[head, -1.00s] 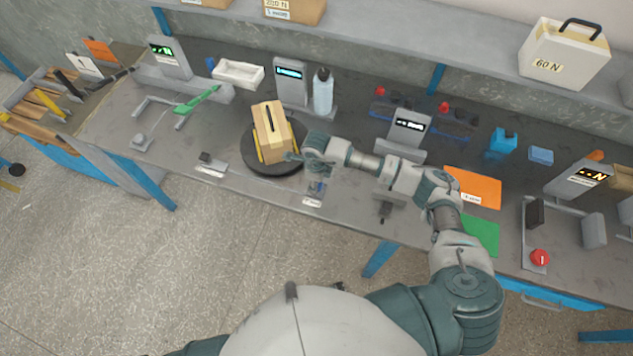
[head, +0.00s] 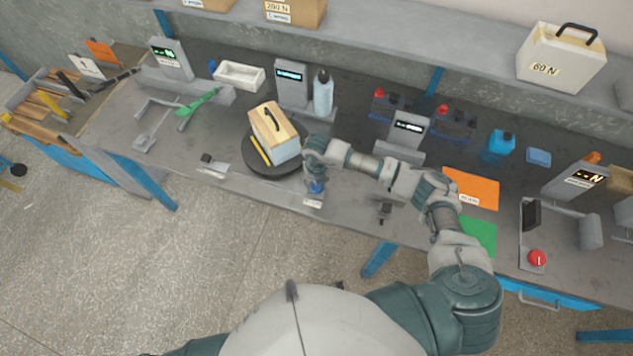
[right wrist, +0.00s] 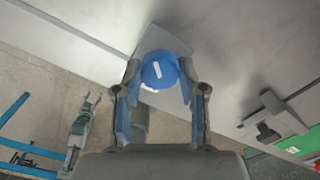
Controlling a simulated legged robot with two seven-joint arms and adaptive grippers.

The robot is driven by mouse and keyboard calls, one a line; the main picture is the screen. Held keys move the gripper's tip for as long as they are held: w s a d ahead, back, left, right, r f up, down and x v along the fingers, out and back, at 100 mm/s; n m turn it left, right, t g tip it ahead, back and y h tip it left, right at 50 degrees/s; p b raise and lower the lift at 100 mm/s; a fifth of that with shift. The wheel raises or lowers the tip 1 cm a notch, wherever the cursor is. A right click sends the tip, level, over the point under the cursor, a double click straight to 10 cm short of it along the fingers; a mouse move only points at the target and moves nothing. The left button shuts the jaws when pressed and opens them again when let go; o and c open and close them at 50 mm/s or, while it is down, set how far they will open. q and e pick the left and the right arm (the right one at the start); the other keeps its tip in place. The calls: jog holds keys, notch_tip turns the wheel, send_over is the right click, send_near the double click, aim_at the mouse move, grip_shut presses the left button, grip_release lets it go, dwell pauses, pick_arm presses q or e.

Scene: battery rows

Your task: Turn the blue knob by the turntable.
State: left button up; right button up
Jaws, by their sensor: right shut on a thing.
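The blue knob (right wrist: 158,72) with a white mark on top sits on a small light plate (head: 313,203) at the front edge of the bench, right of the turntable. My right gripper (right wrist: 160,85) reaches down over it and is shut on the knob, one finger on each side. In the head view the right gripper (head: 316,182) hides most of the knob.
A bottle (head: 323,93) and a display unit (head: 290,84) stand behind the turntable. A small grey fixture (head: 384,208) lies right of the knob, near the orange sheet (head: 472,188) and green sheet (head: 479,236). A small switch plate (head: 213,166) lies left of the turntable.

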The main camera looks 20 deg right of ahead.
jog(key=m+p, duration=0.1)
jog(key=m, duration=0.4)
jog(key=shift+r+m+p, duration=0.15)
jog(key=shift+m+p, duration=0.15)
jog(key=shift+p, duration=0.1)
jog(key=m+p, duration=0.2)
jog(key=m, duration=0.3)
jog(key=m+p, duration=0.3)
jog(key=m, duration=0.2)
jog(key=shift+m, duration=0.4)
jog(key=shift+m+p, duration=1.35)
jog(key=shift+m, duration=0.95)
jog(key=o, duration=1.1)
jog(key=shift+o, duration=0.2)
